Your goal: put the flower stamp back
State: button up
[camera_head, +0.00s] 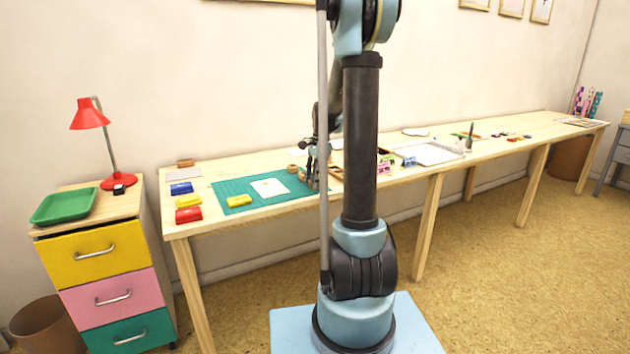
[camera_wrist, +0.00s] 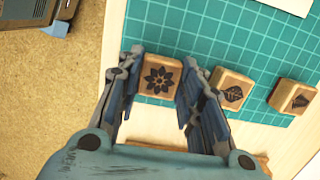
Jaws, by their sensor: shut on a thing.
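The flower stamp (camera_wrist: 160,78) is a small wooden block with a dark flower picture on its top. In the wrist view it sits between the two fingers of my gripper (camera_wrist: 158,88), which is shut on it. I cannot tell whether the block rests on the surface or is slightly above it. A leaf stamp (camera_wrist: 231,91) stands just right of the right finger, and a third stamp (camera_wrist: 292,97) is further right. In the head view my gripper (camera_head: 316,172) is low over the right end of the green mat (camera_head: 222,188), and the flower stamp cannot be made out there.
A white card (camera_head: 268,188) and a yellow inkpad (camera_head: 239,200) lie on the mat. Blue (camera_head: 181,188), yellow (camera_head: 189,201) and red (camera_head: 188,214) inkpads are left of it.

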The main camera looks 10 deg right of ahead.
jog(key=o, duration=0.9)
jog(key=shift+r, duration=0.15)
notch_tip(320, 180, up, 11)
jog(key=d, duration=0.2)
jog(key=s+a+n, duration=0.1)
jog(key=s+n, duration=0.2)
jog(key=s, duration=0.6)
jog(key=s+f+n+t+h, duration=0.1)
jog(key=s+f+n, duration=0.5)
jog(key=s, duration=0.7)
jog(key=s+f+n+t, duration=0.1)
jog(key=s+f+n, duration=0.4)
jog(key=s+f, duration=0.3)
jog(key=s+a, duration=0.1)
jog(key=s, duration=0.3)
jog(key=shift+s+f+n+t+h, duration=0.15)
jog(key=shift+s+n+t+h, duration=0.25)
